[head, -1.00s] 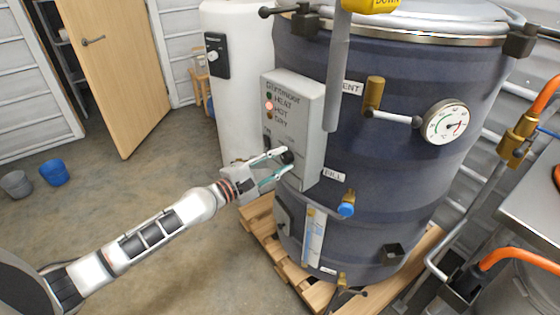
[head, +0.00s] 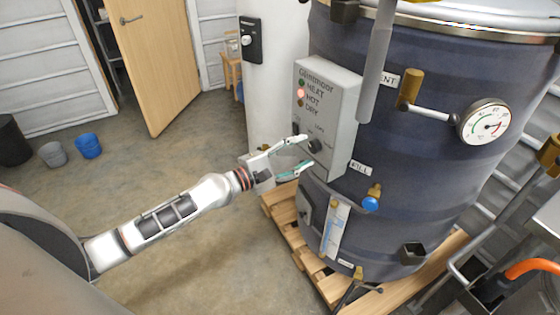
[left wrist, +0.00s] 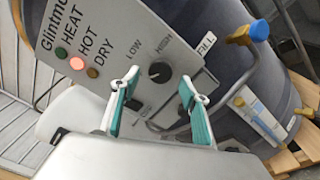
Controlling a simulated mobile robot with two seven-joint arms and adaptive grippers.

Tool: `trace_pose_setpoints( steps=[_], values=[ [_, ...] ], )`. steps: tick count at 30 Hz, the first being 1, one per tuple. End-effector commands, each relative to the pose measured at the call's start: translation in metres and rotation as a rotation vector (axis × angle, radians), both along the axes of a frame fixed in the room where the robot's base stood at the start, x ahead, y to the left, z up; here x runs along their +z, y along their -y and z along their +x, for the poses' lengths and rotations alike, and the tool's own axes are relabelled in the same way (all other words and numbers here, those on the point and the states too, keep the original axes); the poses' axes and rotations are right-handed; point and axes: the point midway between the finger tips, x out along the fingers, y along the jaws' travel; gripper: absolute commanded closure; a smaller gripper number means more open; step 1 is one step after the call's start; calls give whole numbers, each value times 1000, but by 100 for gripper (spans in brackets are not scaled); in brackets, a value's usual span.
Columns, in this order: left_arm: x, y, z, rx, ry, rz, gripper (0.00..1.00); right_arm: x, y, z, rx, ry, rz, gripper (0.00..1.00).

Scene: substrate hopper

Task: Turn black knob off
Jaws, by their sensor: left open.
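The black knob (head: 315,146) sits on the grey control box (head: 341,117) fixed to the dark blue drum. In the left wrist view the round knob (left wrist: 160,72) lies below and between the LOW and HIGH labels. My left gripper (head: 307,151) is open at the front of the box, with its teal-padded fingers toward the knob. In the left wrist view the fingers (left wrist: 160,84) frame the knob on either side with gaps; contact is not visible. The red HOT light (left wrist: 77,63) is lit. My right gripper is out of view.
The drum (head: 420,170) stands on a wooden pallet (head: 325,287). A dial gauge (head: 485,123), a brass valve (head: 411,88) and a blue-tipped tap (head: 371,202) stick out from it. A white cylinder (head: 272,85) stands behind.

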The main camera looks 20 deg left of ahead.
Motion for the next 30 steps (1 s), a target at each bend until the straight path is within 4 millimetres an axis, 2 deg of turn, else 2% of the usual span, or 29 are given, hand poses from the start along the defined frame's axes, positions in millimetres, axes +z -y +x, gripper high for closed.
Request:
trace_pose_setpoints(
  steps=[6, 15, 21, 30],
  values=[
    [-1, -20, -33, 1, -3, -1, 55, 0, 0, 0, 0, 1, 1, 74],
    [-1, -42, -68, 0, -3, -2, 55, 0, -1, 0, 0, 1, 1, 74],
    [0, -49, -78, 1, 0, 0, 55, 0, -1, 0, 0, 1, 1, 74],
    [0, -50, -79, 0, 1, 0, 55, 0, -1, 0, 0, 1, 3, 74]
  ],
)
